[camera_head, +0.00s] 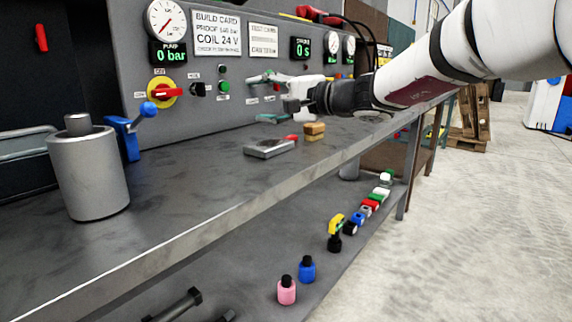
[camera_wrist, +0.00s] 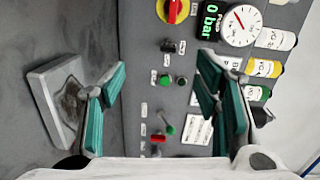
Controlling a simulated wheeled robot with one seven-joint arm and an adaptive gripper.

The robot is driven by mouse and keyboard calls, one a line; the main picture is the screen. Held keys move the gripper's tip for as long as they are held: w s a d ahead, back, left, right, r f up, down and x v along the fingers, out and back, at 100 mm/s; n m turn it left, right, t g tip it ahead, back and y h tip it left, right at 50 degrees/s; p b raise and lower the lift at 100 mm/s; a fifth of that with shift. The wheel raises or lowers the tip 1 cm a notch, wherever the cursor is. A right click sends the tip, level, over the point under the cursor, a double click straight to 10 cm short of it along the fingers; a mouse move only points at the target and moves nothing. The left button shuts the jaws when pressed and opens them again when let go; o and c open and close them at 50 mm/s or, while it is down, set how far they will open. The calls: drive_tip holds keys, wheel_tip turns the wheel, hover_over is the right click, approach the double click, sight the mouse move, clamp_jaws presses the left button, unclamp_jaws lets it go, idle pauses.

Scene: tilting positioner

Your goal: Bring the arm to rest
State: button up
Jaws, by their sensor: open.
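My arm (camera_head: 430,75) reaches in from the upper right of the head view, over the bench. My gripper (camera_head: 265,98) is in front of the grey control panel (camera_head: 140,85), above the bench top (camera_head: 190,175). In the wrist view my gripper (camera_wrist: 163,75) has its teal-padded fingers spread wide apart. Nothing is held between them. The panel's small switches show beyond and between the fingers.
A grey flat block (camera_head: 269,148) and a tan block (camera_head: 314,128) lie on the bench below my gripper. A metal cylinder (camera_head: 88,175) stands at left. The panel has a red-yellow switch (camera_head: 163,92) and a pump gauge reading 0 bar. Several bottles stand on the lower shelf.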

drive_tip(key=s+d+f+n+g+h, duration=0.1)
drive_tip(key=s+f+n+g+h, duration=0.15)
drive_tip(key=s, duration=0.65)
drive_tip(key=s+d+f+n+g+h, duration=0.15)
drive_tip(key=s+f, duration=0.25)
drive_tip(key=s, duration=0.4)
drive_tip(key=s+d+f+n+g+h, duration=0.1)
drive_tip(key=s+d+f+g, duration=0.15)
drive_tip(key=s, duration=0.65)
drive_tip(key=s+d+f+g+h, duration=0.1)
drive_tip(key=s+d+f+h, duration=0.2)
drive_tip(key=s+d+f, duration=0.4)
drive_tip(key=s+d+f+g+h, duration=0.1)
drive_tip(key=s+d+f+h, duration=0.15)
drive_tip(key=s+d, duration=0.45)
drive_tip(key=s+d+f+g+h, duration=0.1)
drive_tip(key=s+d+f+h, duration=0.3)
drive_tip(key=s, duration=0.5)
wheel_tip(320, 180, up, 35)
drive_tip(key=d+t+p, duration=0.1)
drive_tip(key=t+p, duration=0.3)
drive_tip(key=p, duration=2.9)
drive_tip(key=shift+s+n+p, duration=0.2)
drive_tip(key=shift+n+p, duration=0.15)
drive_tip(key=shift+n, duration=0.05)
drive_tip(key=shift+o, duration=0.3)
drive_tip(key=shift+r, duration=0.1)
